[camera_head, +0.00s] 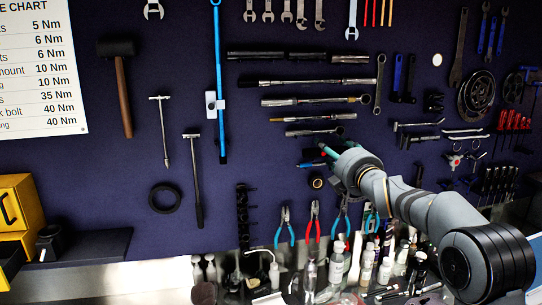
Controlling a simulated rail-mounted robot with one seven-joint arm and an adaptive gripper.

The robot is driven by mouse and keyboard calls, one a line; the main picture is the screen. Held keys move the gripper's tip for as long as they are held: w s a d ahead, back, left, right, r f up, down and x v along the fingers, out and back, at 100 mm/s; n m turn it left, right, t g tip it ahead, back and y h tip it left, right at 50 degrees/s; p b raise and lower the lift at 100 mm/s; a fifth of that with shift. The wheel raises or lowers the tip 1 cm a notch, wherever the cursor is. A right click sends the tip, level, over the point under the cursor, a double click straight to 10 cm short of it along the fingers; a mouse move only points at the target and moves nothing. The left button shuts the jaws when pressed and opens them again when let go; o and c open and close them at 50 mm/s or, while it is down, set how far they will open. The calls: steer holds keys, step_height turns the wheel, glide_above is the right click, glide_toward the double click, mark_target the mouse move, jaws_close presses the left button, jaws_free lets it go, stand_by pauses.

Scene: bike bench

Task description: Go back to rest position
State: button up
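My arm reaches in from the lower right toward the dark tool wall (280,195). My gripper (334,160) is at the arm's far end, in front of the wall below the row of torque wrenches and ratchets. Its fingers are mostly hidden behind my own wrist, so I cannot tell whether they are open or shut. A small teal and red piece (328,151) shows right beside the gripper. I cannot tell whether it is held or hangs behind it.
Pliers (314,220) hang below the gripper. Bottles (337,262) crowd the bench under my arm. A mallet (124,95) and long T-handled tools (196,180) hang left. A yellow drawer cabinet (22,215) stands at far left. Bare wall lies left of centre.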

steer(key=v, duration=1.1)
steer(key=x, duration=1.2)
steer(key=b+v, duration=0.4)
steer(key=v, duration=0.6)
steer(key=d+f+m+g+h+p, duration=0.1)
steer(key=d+f+m+g+h, duration=0.2)
steer(key=f, duration=0.6)
steer(key=shift+s+d+h, duration=0.3)
steer(key=shift+d+h, duration=0.5)
steer(key=shift+d, duration=0.15)
